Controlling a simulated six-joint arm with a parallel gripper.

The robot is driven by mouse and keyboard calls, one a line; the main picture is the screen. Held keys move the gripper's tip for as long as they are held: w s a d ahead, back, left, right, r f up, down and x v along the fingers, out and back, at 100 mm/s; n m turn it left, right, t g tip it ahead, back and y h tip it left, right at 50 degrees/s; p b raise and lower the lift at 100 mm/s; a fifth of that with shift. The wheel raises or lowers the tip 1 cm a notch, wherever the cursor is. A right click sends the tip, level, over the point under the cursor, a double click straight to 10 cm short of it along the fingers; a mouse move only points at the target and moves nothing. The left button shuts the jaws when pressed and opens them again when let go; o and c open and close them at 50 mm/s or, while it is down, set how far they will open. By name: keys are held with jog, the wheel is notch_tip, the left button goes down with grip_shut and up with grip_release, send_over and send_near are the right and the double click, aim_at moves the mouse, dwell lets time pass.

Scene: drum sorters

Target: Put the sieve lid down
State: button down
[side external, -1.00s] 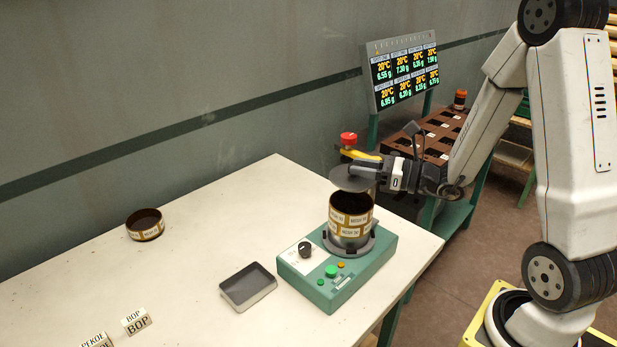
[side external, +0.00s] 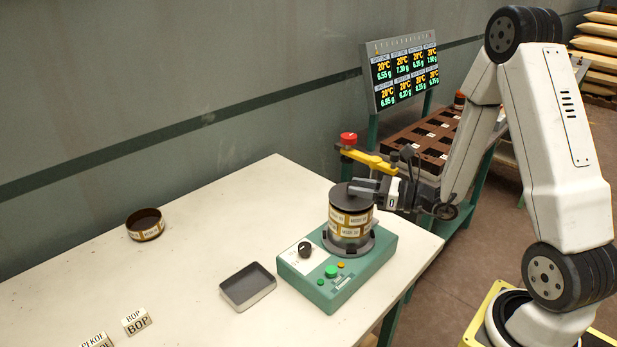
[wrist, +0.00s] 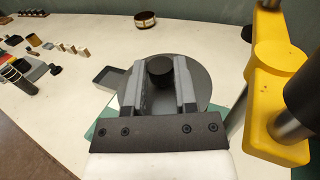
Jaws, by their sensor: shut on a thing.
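The sieve lid (side external: 348,197) is a dark grey disc lying over the top of the sieve stack (side external: 350,221), which has tan and white mesh labels. The stack stands on the round plate of the green shaker (side external: 368,272). My gripper (side external: 364,189) is at the lid, coming from the right. In the wrist view the lid (wrist: 128,96) spreads beneath my gripper (wrist: 159,72), whose fingers are shut on its dark round knob (wrist: 159,67). The lid looks level and seems to touch the stack's rim; the stack itself is hidden there.
A yellow arm with a red knob (side external: 348,138) stands close behind the stack; its yellow part (wrist: 278,75) is right of my gripper in the wrist view. A grey tray (side external: 248,287), a sieve ring (side external: 145,224) and label blocks (side external: 136,321) lie on the white table. Its left middle is clear.

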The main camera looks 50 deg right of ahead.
jog(key=shift+f, duration=0.35)
jog(key=shift+f, duration=0.15)
jog(key=shift+c, duration=2)
grip_release()
jog(key=v, duration=0.8)
jog(key=shift+w, duration=0.1)
